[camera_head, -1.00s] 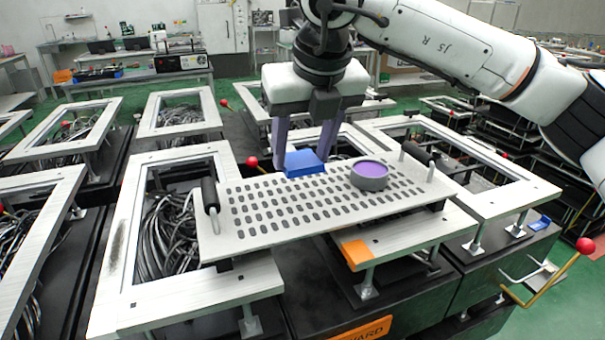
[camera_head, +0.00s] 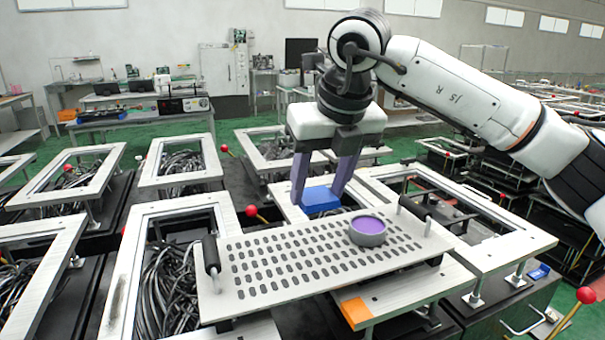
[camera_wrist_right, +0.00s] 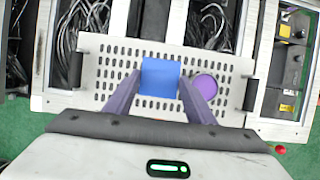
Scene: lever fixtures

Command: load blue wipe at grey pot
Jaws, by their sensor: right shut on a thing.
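The blue wipe (camera_head: 321,201) is a small blue block held between the two purple-grey fingers of my right gripper (camera_head: 320,190). The wipe also shows between the fingers in the wrist view (camera_wrist_right: 160,77). The gripper is shut on it. In the head view it shows behind the far edge of the perforated plate, up and left of the pot; it appears raised above the plate. The grey pot (camera_head: 367,238) is a short round pot with a purple inside, standing on the right part of the plate. It shows partly behind the right finger in the wrist view (camera_wrist_right: 206,86). My left gripper is not in view.
The light perforated plate (camera_head: 255,300) has dark-gripped handles at its left (camera_head: 210,254) and right ends. It lies across metal frames over cable bins. Red-knobbed levers stand behind the plate (camera_head: 252,211) and at the lower right (camera_head: 586,295). The plate's left part is clear.

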